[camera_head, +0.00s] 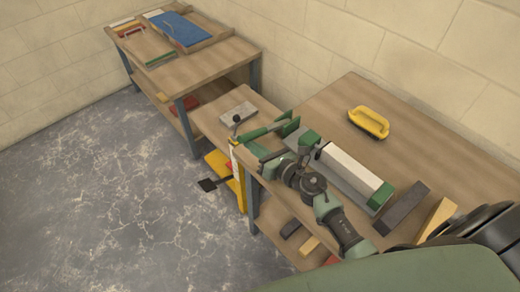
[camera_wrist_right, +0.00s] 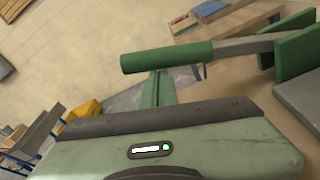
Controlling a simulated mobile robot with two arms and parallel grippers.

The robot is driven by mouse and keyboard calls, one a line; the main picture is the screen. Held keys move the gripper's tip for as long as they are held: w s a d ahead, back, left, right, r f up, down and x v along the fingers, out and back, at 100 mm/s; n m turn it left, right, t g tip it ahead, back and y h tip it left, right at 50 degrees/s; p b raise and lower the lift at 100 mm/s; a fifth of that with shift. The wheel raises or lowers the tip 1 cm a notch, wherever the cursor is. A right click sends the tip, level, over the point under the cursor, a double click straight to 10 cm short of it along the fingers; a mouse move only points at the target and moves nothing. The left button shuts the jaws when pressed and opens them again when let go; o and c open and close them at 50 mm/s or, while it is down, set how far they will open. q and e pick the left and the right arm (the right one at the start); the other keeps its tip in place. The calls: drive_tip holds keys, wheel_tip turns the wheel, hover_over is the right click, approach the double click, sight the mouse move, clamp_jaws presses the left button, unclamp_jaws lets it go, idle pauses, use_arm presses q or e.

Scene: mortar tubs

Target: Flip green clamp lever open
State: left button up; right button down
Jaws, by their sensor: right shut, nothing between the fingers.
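The green clamp lever (camera_head: 262,131) lies low at the bench's near left part. In the right wrist view its green round grip (camera_wrist_right: 165,57) sits on a grey metal bar that runs right to green plates (camera_wrist_right: 298,45). A long pale grey block with green ends (camera_head: 350,172) lies beside the clamp. My right gripper (camera_head: 252,147) is shut and empty, just on the near side of the lever grip. Whether it touches the lever cannot be told. In the wrist view the gripper body hides most of the fingers. My left gripper is not in view.
On the bench (camera_head: 320,98) lie a yellow-handled float (camera_head: 368,122), a grey plate with a black knob (camera_head: 238,115) and a dark block (camera_head: 401,208). A second bench (camera_head: 205,72) holds a blue board (camera_head: 180,28).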

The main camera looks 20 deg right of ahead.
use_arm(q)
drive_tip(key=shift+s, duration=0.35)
use_arm(e)
drive_tip(key=shift+r, duration=0.1)
